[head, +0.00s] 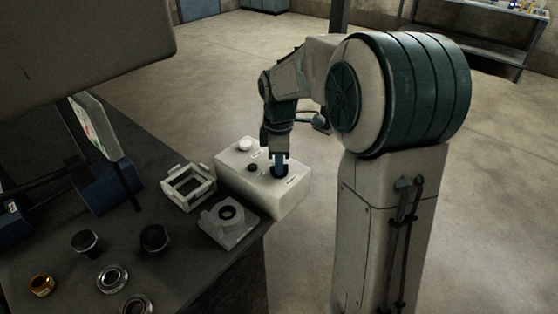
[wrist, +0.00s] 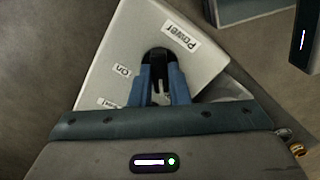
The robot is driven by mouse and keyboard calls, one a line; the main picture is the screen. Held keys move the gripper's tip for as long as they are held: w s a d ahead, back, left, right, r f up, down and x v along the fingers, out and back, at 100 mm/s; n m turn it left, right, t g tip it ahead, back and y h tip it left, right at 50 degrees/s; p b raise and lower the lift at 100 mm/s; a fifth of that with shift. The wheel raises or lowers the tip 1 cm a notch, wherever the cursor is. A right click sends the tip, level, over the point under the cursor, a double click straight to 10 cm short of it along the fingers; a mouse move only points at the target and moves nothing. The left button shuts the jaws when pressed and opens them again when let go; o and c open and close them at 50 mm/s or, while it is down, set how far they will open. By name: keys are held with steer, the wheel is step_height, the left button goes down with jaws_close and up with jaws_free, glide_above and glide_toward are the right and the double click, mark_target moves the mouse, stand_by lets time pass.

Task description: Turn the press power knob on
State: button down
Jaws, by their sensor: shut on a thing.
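The white press control box (head: 240,182) stands at the table's right edge in the head view. My gripper (head: 281,168) points down onto its right end and is shut on the dark power knob. In the wrist view my blue fingers (wrist: 161,88) sit on both sides of the black power knob (wrist: 158,54). The "Power" label (wrist: 181,36) is beside it on the box top, and an "ON" label (wrist: 122,71) is to the left. The fingers hide much of the knob, so I cannot tell its turn angle.
The box also has a white knob (head: 245,144) and a small black knob (head: 252,167). A white frame (head: 188,187) and a grey block with a round bore (head: 228,224) are close by on its left. Several rings and caps lie farther left on the dark table (head: 195,270).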

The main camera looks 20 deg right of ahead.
steer(key=m, duration=0.4)
steer(key=shift+p, duration=0.35)
steer(key=m, duration=0.4)
steer(key=shift+m, duration=0.4)
steer(key=m+p, duration=0.1)
steer(key=m, duration=0.3)
steer(key=shift+m, duration=2)
steer(key=c, duration=1.4)
jaws_free()
